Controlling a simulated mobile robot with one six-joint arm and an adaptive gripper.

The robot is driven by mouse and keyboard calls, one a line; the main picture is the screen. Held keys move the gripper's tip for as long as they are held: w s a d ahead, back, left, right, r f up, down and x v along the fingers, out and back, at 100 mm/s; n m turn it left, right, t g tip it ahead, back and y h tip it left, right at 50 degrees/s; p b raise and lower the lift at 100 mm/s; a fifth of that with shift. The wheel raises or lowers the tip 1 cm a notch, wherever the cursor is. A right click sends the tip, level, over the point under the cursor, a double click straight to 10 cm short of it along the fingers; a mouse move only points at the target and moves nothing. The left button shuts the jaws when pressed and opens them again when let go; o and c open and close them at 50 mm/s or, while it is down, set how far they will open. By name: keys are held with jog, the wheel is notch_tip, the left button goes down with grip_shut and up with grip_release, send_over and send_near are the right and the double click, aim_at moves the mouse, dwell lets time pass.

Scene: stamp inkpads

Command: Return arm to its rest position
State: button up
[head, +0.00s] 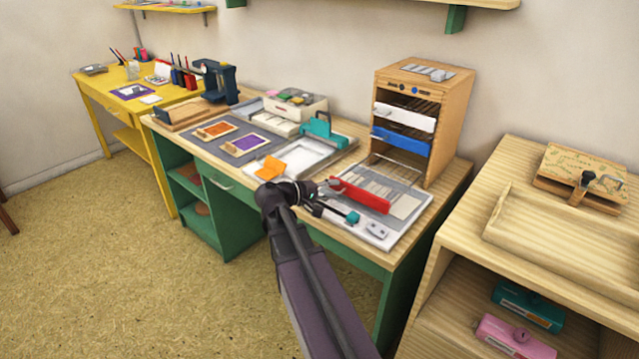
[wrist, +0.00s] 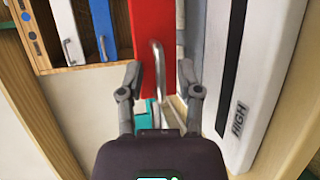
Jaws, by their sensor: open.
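My gripper (head: 322,192) is at the end of my arm, over the front of the green desk with the light wood top. In the wrist view its two fingers (wrist: 158,78) are apart. A bent metal handle (wrist: 158,58) shows between them, in front of a red panel (wrist: 144,18). I cannot tell whether the fingers touch the handle. In the head view the red panel (head: 360,195) stands right beside my gripper, in front of the wooden drawer cabinet (head: 455,105). My arm reaches forward and is not folded.
The cabinet has a white drawer (head: 404,117) and a blue drawer (head: 399,141). Two inkpads, orange (head: 213,130) and purple (head: 246,144), lie left on the desk. A teal-handled device (head: 318,128) stands behind my gripper. A wooden shelf unit (head: 465,235) is close at right.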

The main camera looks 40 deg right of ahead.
jog(key=shift+s+a+r, duration=0.1)
jog(key=shift+s+a, duration=0.1)
jog(key=shift+a, duration=0.15)
jog(key=a+p, duration=0.1)
jog(key=s+a+y+p, duration=0.1)
jog(key=a, duration=0.1)
jog(key=s+a+f+y+p, duration=0.1)
jog(key=shift+s+a+m+t, duration=0.2)
jog(key=shift+m+t, duration=0.2)
jog(key=s+a+f+y+b, duration=0.1)
jog(key=a+f+y, duration=0.4)
jog(key=a, duration=0.4)
jog(key=s+a+f+n+t+y+b, duration=0.1)
jog(key=a+f+y, duration=0.3)
jog(key=a, duration=0.4)
jog(key=s+a+f+y+b, duration=0.1)
jog(key=a+f+y, duration=0.4)
jog(key=a, duration=0.4)
notch_tip(320, 180, up, 25)
jog(key=p, duration=2.4)
jog(key=shift+w+f+h, duration=0.15)
jog(key=shift+f+h, duration=0.05)
jog(key=shift+h, duration=0.1)
